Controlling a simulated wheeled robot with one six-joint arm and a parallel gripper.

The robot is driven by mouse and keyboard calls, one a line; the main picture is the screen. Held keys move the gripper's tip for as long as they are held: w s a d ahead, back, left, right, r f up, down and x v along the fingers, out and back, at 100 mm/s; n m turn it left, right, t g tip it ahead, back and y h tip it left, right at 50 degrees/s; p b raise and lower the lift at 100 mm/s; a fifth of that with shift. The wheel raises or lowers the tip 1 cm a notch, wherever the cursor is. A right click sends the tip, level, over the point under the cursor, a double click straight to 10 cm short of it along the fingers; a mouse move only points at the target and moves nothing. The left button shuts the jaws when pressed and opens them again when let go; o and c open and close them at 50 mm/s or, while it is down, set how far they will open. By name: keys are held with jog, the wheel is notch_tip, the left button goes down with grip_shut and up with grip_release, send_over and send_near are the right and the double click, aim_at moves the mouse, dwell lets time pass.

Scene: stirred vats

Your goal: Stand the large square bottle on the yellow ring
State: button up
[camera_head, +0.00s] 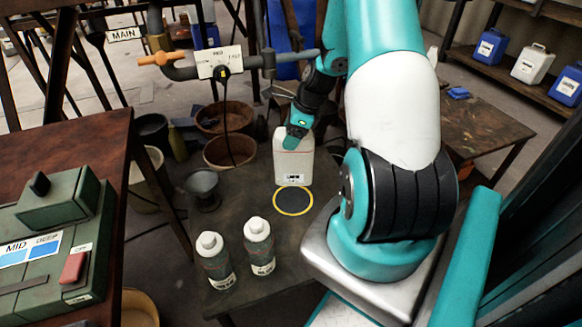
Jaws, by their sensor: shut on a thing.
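The large square bottle (292,168) is white with a label low on its front, and it looks upright. My gripper (296,138) is shut on its top, and the gripper hides the cap. The yellow ring (293,213) lies flat on the dark table around a dark disc. In the picture the bottle's base is at the far edge of the ring, and most of the ring shows in front of it. I cannot tell whether the base touches the table or hangs above it.
Two round bottles with white caps (215,262) (259,248) stand nearer on the table (225,300). A grey funnel-like cup (202,188) stands at left. A pipe with an orange handle (165,59) crosses behind. A green control box (50,250) sits at far left.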

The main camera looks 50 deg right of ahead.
aim_at(291, 161)
notch_tip(291, 161, down, 10)
jog(key=shift+r+b, duration=0.1)
jog(key=shift+b, duration=0.55)
jog(key=shift+f, duration=0.2)
jog(key=o, duration=1.2)
jog(key=shift+r, duration=0.1)
